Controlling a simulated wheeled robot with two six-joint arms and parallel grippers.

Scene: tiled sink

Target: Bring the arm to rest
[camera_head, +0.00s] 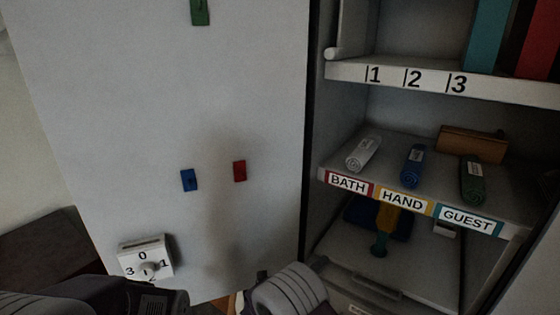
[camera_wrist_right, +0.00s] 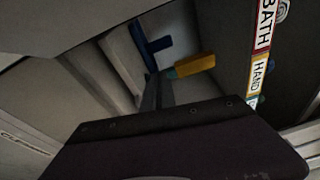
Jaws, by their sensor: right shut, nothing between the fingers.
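My right gripper (camera_wrist_right: 158,92) is shut and empty. In the wrist view its dark housing fills the lower part, and its narrow fingers point toward the lower part of the cabinet. In the head view, my grey ribbed right arm part (camera_head: 287,290) shows at the bottom edge, in front of the cabinet's lower left; the fingertips cannot be made out there. Parts of my left arm show at the bottom left, but I cannot see a left gripper.
The open cabinet has a shelf (camera_head: 425,222) labelled BATH, HAND and GUEST with white, blue and green rolls. Below are a yellow item (camera_head: 387,218) and a blue item (camera_wrist_right: 150,42). A white door panel (camera_head: 130,110) stands left, with a numbered dial (camera_head: 130,248).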

